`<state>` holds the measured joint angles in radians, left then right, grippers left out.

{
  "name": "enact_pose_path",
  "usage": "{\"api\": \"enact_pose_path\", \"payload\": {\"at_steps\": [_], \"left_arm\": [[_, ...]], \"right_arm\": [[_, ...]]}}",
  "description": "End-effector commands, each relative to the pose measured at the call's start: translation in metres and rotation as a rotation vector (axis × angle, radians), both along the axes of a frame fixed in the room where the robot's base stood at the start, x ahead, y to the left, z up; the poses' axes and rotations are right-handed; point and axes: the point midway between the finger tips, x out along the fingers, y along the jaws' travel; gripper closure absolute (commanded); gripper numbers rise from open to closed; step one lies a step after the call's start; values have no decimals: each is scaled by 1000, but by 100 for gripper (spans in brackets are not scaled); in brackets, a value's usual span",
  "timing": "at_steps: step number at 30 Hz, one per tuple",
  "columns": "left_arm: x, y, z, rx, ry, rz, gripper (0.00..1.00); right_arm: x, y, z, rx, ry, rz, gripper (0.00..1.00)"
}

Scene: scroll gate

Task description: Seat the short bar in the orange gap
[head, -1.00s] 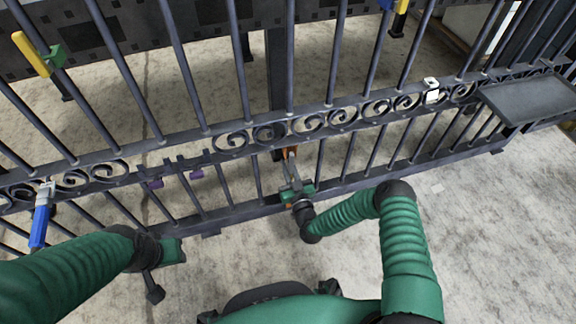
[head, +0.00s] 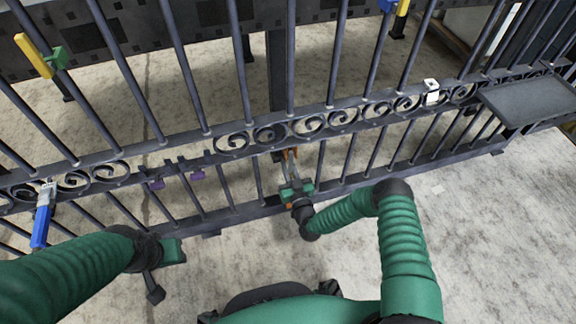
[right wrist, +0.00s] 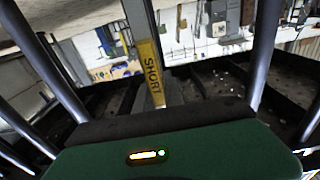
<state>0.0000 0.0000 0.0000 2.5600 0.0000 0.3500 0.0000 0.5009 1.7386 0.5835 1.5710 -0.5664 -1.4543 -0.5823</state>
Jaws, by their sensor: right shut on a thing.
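The short bar (right wrist: 139,25) is grey with a yellow "SHORT" label (right wrist: 150,72). It stands up from my right gripper in the right wrist view. My right gripper (head: 292,181) is shut on it, close to the lower part of the gate in the head view. Orange marks (head: 290,154) of the gap show under the scroll band, just beyond the gripper. The bar's upper end is too small in the head view to tell whether it is in the gap. My left gripper (head: 172,251) hangs at the lower left, apart from the gate; its fingers are unclear.
The dark gate's scroll band (head: 270,134) crosses the view. Purple marks (head: 196,175) sit left of the orange ones. A blue-handled piece (head: 41,225), a yellow piece (head: 33,55) and a white block (head: 432,91) are on the gate. A grey shelf (head: 530,98) juts out right.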

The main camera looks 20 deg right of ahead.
Motion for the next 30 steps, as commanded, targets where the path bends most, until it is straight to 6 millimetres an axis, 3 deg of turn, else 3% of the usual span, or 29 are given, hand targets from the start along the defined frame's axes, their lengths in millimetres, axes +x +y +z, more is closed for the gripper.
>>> {"api": "enact_pose_path", "payload": {"at_steps": [25,26,30], "left_arm": [[0,0,6,0,0,0,64],[0,0,6,0,0,0,64],[0,0,6,0,0,0,64]], "right_arm": [[11,0,2,-1,36,-1,100],[11,0,2,-1,36,-1,83],[11,0,1,-1,37,0,65]]}}
